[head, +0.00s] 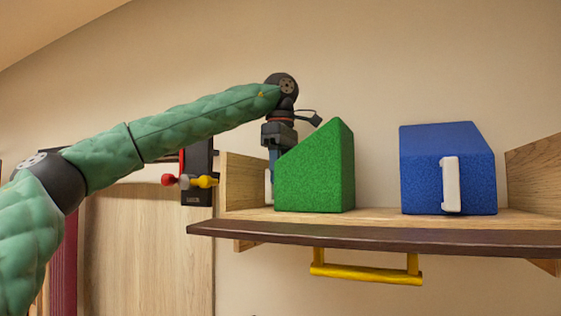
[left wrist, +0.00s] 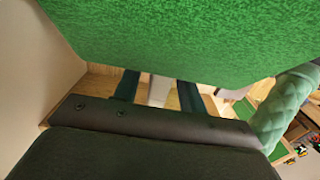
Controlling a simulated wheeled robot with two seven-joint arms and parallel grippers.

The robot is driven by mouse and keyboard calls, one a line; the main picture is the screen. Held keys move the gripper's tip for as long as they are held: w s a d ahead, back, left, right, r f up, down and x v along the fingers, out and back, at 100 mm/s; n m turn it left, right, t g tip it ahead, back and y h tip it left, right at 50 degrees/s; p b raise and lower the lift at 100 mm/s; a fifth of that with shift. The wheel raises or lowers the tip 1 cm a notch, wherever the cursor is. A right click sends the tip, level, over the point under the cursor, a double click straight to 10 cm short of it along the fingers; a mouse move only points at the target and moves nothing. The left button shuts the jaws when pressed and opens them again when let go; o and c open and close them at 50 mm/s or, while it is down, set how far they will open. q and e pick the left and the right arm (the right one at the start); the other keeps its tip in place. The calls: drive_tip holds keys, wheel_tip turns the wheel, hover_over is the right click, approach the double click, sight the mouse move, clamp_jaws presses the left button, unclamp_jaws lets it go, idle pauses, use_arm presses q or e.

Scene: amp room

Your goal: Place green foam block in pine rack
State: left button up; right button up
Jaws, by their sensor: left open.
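The green foam block (head: 315,172), with a sloped top, stands on a wooden shelf (head: 378,217) at its left end. My left gripper (head: 271,172) points down at the block's left side, partly hidden behind it. In the left wrist view the green block (left wrist: 190,35) fills the top. The gripper's two fingers (left wrist: 157,92) are apart there, with a pale handle-like piece (left wrist: 160,88) between them; I cannot tell whether they touch it. I cannot tell for certain whether this shelf is the pine rack. My right gripper is not in view.
A blue block (head: 425,170) with a white handle (head: 450,185) stands further right on the shelf, with a gap between the blocks. Wooden end boards (head: 245,182) close the shelf. A yellow bar (head: 365,273) hangs below its dark front edge (head: 400,240).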

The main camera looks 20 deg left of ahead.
use_arm(q)
wheel_tip(320, 180, up, 12)
idle(0.8)
drive_tip(key=shift+f, duration=0.1)
idle(0.4)
